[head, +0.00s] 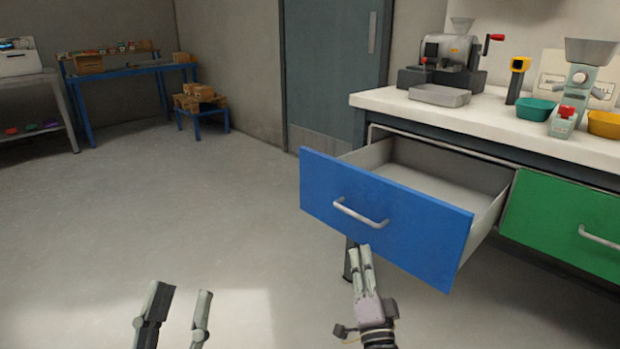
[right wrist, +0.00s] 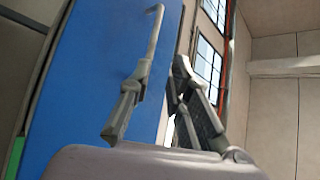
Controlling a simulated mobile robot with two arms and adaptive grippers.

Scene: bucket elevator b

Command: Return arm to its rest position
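My left gripper (head: 182,292) is low in the head view, with its two fingers apart and nothing between them. My right gripper (head: 360,249) is just below the blue drawer's handle (head: 360,213) in the head view. In the right wrist view its fingers (right wrist: 162,68) are apart with no object held between them. The handle (right wrist: 153,38) shows there beyond the left-hand fingertip; whether they touch is unclear. The blue drawer (head: 385,220) is pulled out, and its visible interior looks empty.
The counter (head: 490,115) holds a grinder (head: 445,62), a grey tray (head: 440,95), a yellow-black device (head: 517,80), and teal (head: 535,109) and yellow (head: 604,124) bowls. A green drawer (head: 565,222) is right of the blue one. Open floor (head: 200,210) lies left.

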